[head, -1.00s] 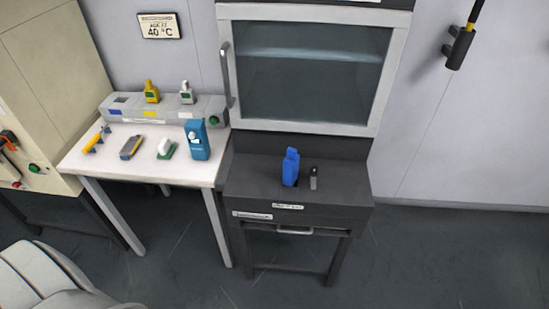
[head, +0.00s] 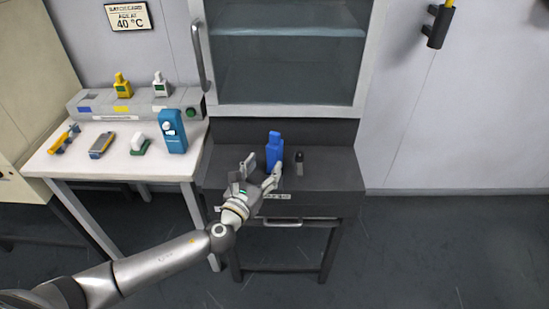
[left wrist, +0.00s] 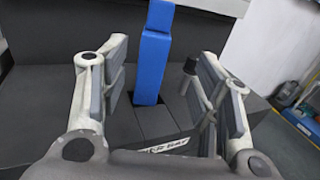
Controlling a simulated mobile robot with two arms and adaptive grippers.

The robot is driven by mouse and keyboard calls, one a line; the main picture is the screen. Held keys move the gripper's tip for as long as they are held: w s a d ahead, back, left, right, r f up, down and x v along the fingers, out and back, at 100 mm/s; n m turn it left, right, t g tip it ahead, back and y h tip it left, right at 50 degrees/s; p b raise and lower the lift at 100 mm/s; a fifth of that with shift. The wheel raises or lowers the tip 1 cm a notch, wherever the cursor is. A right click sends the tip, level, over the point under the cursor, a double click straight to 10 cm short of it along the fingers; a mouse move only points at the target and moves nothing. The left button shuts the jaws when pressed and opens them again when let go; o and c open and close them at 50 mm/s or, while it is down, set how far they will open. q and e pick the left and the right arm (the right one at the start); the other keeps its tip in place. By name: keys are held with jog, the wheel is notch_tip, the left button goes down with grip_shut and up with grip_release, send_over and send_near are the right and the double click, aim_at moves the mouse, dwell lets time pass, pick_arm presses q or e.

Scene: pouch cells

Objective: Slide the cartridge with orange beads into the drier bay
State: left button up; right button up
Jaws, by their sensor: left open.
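A blue cartridge (head: 274,152) stands upright in the top of the dark bench (head: 335,178). No orange beads can be made out on it. My left gripper (head: 259,173) is open just in front of it. In the left wrist view the blue cartridge (left wrist: 152,55) shows between the two spread fingers, beyond them, with no grip on it. A label (left wrist: 166,146) on the bench's front edge there ends in "BAY". A yellow cartridge-like piece (head: 122,86) and a white one (head: 160,84) stand on a grey rack. My right gripper is not in view.
A small dark post (head: 299,161) stands right of the blue cartridge, close to my right-hand finger in the left wrist view. A glass-fronted cabinet (head: 212,60) rises behind. A white table (head: 60,165) at left holds several small tools and a blue dispenser (head: 173,132).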

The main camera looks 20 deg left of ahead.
aim_at(271, 150)
pick_arm(q)
jog(key=w, duration=0.4)
jog(key=shift+w+d, duration=0.2)
jog(key=shift+d, duration=0.05)
jog(key=shift+w+r, duration=0.15)
jog(key=shift+w, duration=1.2)
jog(key=shift+w+r, duration=0.1)
jog(key=shift+w, duration=1.2)
jog(key=shift+c, duration=0.2)
jog(key=shift+r+p, duration=0.1)
jog(key=shift+p, duration=0.2)
grip_shut()
